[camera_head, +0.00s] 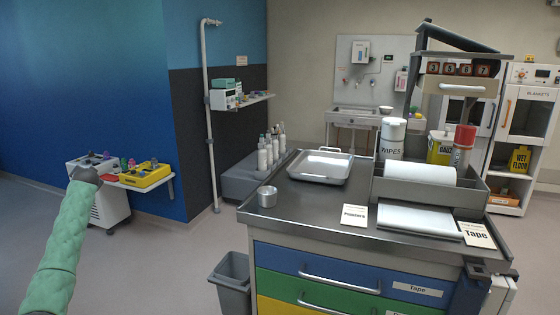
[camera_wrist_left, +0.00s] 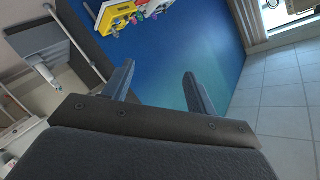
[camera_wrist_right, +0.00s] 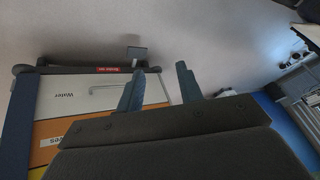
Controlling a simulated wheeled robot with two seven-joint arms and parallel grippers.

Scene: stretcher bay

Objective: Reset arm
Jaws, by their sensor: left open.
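My left arm, in a green padded sleeve, reaches up from the lower left of the head view. Its dark wrist end (camera_head: 88,175) appears in front of the small side shelf. In the left wrist view my left gripper (camera_wrist_left: 159,80) has its two fingers apart with nothing between them. My right gripper (camera_wrist_right: 159,80) shows only in the right wrist view. Its fingers are also apart and empty, in front of a pale surface. My right arm is not in the head view.
A cart (camera_head: 285,222) with coloured drawers stands at the right, bearing a metal tray (camera_head: 320,167), a cup (camera_head: 267,197), a paper roll (camera_head: 420,173) and a wipes canister (camera_head: 391,139). A grey bin (camera_head: 232,285) stands beside it. Floor (camera_head: 160,260) between arm and cart is clear.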

